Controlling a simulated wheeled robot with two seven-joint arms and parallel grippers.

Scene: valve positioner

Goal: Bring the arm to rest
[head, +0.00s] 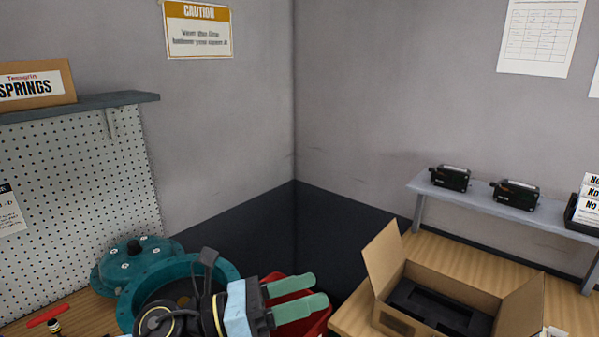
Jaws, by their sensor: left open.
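My left gripper (301,296) shows at the bottom middle of the head view. Its two green fingers point right and stand apart, with nothing between them. It is in front of a teal round housing (222,268) and overlaps a red bin (322,318) behind it. Most of my left arm is below the picture's edge. My right gripper does not show.
An open cardboard box (450,291) with a dark insert stands on the wooden table at right. Two black devices (450,177) sit on a grey shelf (480,205). A pegboard (80,195) and a teal cover (132,262) are at left. A dark gap separates the tables.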

